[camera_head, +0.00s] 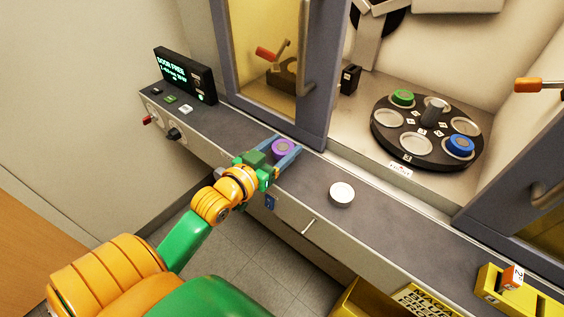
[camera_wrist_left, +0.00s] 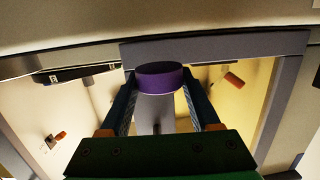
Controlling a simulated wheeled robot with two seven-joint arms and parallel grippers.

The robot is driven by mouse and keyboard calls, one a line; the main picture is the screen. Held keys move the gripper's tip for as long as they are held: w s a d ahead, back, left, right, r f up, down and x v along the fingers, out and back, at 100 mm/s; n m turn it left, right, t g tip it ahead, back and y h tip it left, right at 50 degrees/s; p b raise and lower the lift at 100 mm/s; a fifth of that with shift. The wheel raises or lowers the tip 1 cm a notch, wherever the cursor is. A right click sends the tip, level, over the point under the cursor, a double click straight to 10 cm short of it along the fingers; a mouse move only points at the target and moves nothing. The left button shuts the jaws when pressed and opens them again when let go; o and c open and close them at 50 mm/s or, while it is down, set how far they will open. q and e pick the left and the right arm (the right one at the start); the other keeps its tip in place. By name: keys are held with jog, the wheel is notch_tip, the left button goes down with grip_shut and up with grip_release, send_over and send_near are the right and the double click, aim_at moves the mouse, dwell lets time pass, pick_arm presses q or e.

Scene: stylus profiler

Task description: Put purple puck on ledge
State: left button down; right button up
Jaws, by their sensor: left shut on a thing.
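The purple puck (camera_head: 283,148) is between the fingers of my left gripper (camera_head: 286,153), which is shut on it. In the left wrist view the purple puck (camera_wrist_left: 160,77) sits at the fingertips of the left gripper (camera_wrist_left: 160,90). In the head view the puck and gripper are over the grey ledge (camera_head: 310,178) in front of the machine. I cannot tell whether the puck touches the ledge. My right gripper is not in view.
A white round puck or dish (camera_head: 341,194) stands on the ledge to the right. Behind is a black carousel (camera_head: 405,152) with green (camera_head: 403,97) and blue (camera_head: 460,144) pucks. A display box (camera_head: 185,75) stands at left. A yellow holder (camera_head: 490,296) is at right.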

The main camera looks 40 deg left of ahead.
pick_arm(q)
jog(key=shift+f, duration=1.4)
jog(key=shift+f, duration=0.2)
jog(key=shift+c, duration=0.6)
grip_release()
